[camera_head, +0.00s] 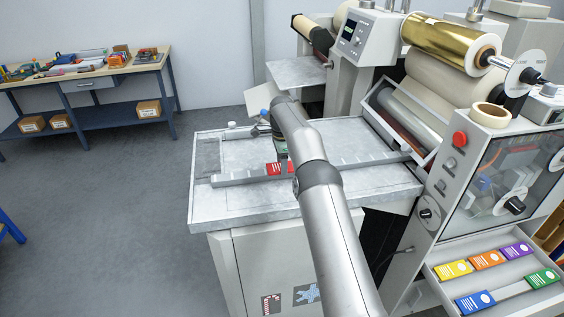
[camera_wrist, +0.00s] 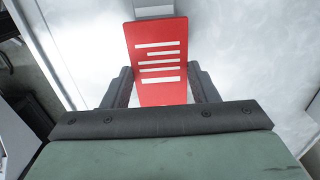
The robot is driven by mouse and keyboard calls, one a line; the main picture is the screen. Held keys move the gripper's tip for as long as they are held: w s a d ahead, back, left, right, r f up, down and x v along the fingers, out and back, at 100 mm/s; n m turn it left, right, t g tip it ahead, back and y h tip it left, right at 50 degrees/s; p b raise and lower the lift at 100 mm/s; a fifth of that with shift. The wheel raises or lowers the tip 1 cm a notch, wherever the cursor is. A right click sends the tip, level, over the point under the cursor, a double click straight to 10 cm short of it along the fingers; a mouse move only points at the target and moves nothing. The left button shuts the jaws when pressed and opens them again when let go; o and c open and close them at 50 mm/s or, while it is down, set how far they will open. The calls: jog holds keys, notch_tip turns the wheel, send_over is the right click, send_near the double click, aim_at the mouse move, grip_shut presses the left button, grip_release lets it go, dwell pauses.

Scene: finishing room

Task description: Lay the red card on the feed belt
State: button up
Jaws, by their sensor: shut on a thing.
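The red card (camera_head: 273,168) with white printed lines is in my gripper (camera_head: 283,161), over the pale metal feed bed (camera_head: 240,204) of the machine. In the wrist view the red card (camera_wrist: 158,45) stands out beyond both dark fingers of my gripper (camera_wrist: 160,78), which are shut on its sides. In the head view the card shows just left of my arm, in front of or against the grey guide bar (camera_head: 238,178). I cannot tell whether it touches the bed. My arm hides part of the bed and of the bar.
An open drawer (camera_head: 508,281) at lower right holds several coloured cards. Rollers (camera_head: 407,112) and a gold foil roll (camera_head: 445,40) stand right of the bed. A red button (camera_head: 460,139) is on the machine's front. A workbench (camera_head: 88,75) stands at far left; the floor between is clear.

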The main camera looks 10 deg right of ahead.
jog(key=shift+f, duration=0.15)
jog(key=o, duration=0.9)
jog(key=shift+o, duration=0.2)
jog(key=shift+r, duration=3)
jog(key=s+r+n, duration=0.9)
jog(key=s+r, duration=0.7)
jog(key=s, duration=0.1)
jog(key=s+f+n, duration=0.2)
jog(key=s+f, duration=0.1)
jog(key=s, duration=0.8)
jog(key=s+f+n+t, duration=0.1)
jog(key=s+f+n, duration=0.2)
jog(key=s, duration=0.8)
jog(key=s+f+n, duration=0.3)
jog(key=s, duration=0.9)
